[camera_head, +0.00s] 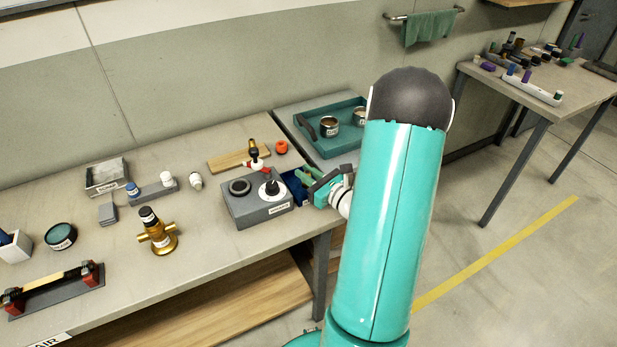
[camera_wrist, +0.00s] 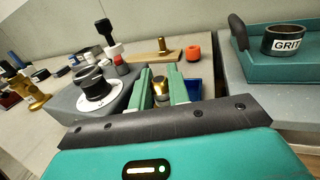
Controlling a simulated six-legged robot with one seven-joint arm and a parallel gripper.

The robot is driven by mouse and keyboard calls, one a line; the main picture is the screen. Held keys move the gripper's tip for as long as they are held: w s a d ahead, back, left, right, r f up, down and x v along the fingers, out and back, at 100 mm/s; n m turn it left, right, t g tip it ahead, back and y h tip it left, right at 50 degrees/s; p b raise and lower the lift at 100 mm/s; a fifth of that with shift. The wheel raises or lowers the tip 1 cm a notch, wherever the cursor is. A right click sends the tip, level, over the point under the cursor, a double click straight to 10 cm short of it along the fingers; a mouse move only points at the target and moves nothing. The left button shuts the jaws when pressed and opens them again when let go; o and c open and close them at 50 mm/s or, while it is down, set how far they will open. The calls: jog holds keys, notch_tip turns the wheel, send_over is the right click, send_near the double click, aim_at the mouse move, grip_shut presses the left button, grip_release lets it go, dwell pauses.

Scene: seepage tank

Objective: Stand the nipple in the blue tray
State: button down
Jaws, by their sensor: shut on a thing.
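My gripper (camera_head: 306,176) reaches in from the right, over the blue tray beside the grey block. In the wrist view its two green fingers (camera_wrist: 161,86) are shut on a small brass piece, which looks like the nipple (camera_wrist: 160,88). I see only its upper part, and cannot tell whether its lower end touches anything. The blue tray (camera_head: 291,181) is mostly hidden by the gripper and the block. Its blue inside also shows right of the fingers in the wrist view (camera_wrist: 194,89).
The grey block (camera_head: 258,207) with two black fittings stands close left of the tray. A teal tray (camera_head: 310,141) holds tins at the back right. A brass fitting (camera_head: 158,238) stands left.

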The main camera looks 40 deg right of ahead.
jog(key=shift+w+a+f, duration=0.1)
jog(key=shift+a+f, duration=0.2)
jog(key=shift+f, duration=0.55)
jog(key=shift+s+f, duration=0.2)
jog(key=shift+s, duration=0.05)
jog(key=shift+w+d+f, duration=0.1)
jog(key=shift+d+f, duration=0.05)
jog(key=shift+f, duration=0.05)
jog(key=shift+w, duration=0.1)
jog(key=shift+f, duration=0.15)
jog(key=c, duration=1.3)
grip_release()
jog(key=shift+c, duration=0.2)
